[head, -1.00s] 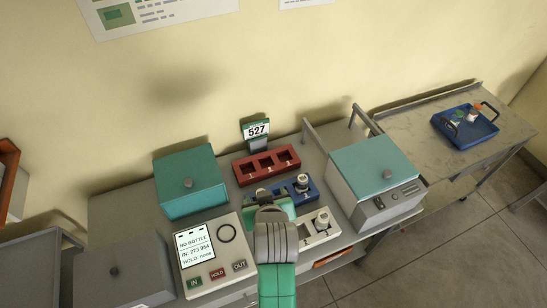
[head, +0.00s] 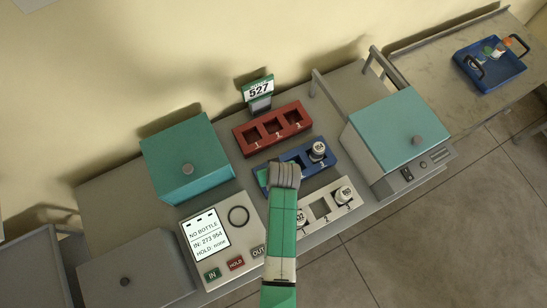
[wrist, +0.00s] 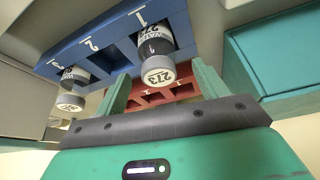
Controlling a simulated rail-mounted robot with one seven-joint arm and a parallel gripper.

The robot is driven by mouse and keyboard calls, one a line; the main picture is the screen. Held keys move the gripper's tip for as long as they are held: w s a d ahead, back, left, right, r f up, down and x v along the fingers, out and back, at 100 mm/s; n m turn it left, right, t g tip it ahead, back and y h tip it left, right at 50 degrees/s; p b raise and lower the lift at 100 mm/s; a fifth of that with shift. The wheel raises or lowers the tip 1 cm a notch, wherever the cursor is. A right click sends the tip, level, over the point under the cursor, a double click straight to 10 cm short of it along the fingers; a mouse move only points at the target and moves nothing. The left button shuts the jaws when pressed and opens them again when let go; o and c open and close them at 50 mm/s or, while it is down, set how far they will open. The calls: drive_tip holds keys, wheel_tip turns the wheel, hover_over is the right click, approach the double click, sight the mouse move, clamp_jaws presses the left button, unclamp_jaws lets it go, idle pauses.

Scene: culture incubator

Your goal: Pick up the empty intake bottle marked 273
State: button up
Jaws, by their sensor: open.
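In the head view my arm hides slot 1 and most of my gripper (head: 263,178). Another white-capped bottle (head: 318,150) stands in slot 3 of the blue rack (head: 332,161); slot 2 is empty.
An empty red rack (head: 273,129) is behind. A white rack (head: 328,212) in front holds bottles at both ends. A panel (head: 205,235) reads NO BOTTLE, IN: 273 954, HOLD: none. Teal-lidded boxes (head: 187,155) (head: 400,128) flank the racks. A blue tray (head: 490,70) is far right.

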drive_tip(key=x, duration=0.4)
drive_tip(key=shift+w+f, duration=0.15)
drive_tip(key=shift+f, duration=0.2)
drive_tip(key=c, duration=1.1)
drive_tip(key=shift+o, duration=0.2)
wheel_tip(320, 180, up, 10)
drive_tip(key=shift+r, duration=0.1)
